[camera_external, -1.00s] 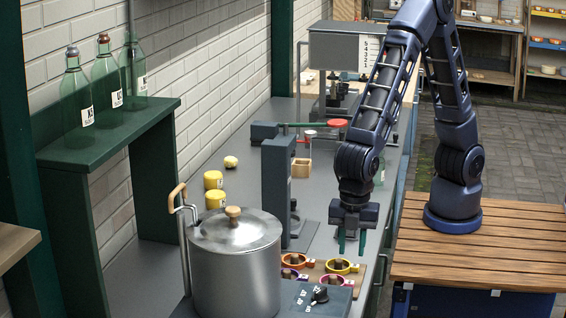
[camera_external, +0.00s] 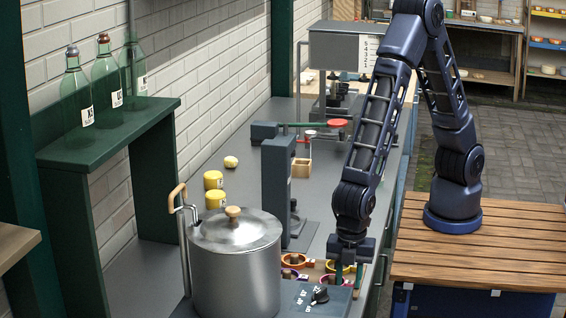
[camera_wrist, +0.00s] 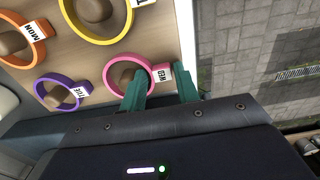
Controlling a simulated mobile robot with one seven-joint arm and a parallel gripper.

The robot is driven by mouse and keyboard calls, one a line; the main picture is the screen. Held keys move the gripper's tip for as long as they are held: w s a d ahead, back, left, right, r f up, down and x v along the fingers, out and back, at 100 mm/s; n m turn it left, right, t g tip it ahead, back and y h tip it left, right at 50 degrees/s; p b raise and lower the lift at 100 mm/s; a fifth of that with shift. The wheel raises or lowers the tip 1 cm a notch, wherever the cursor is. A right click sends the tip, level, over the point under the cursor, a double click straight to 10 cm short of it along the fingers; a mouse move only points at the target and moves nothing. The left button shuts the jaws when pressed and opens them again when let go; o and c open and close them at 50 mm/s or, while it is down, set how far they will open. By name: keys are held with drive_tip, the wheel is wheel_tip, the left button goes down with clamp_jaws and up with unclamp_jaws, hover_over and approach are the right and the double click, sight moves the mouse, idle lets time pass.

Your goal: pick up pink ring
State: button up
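The pink ring (camera_wrist: 106,76) lies flat on a wooden board, around a brown knob, with a white WED tag on its right side in the wrist view. In the outside view it (camera_external: 327,280) is partly hidden by my gripper (camera_external: 348,273). My gripper is open with its green fingers pointing down. In the wrist view my gripper (camera_wrist: 160,88) has one finger over the ring's right edge and the other just beyond the tag. I cannot tell whether either finger touches the ring.
A yellow ring (camera_wrist: 97,41), an orange ring (camera_wrist: 40,53) and a purple ring (camera_wrist: 38,92) share the wooden board (camera_wrist: 170,35). A large steel pot (camera_external: 235,270) stands left of it. A grey upright stand (camera_external: 277,195) is behind. Paving lies beyond the board's edge.

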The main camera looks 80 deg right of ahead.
drive_tip(key=c, duration=0.6)
drive_tip(key=shift+r, duration=0.1)
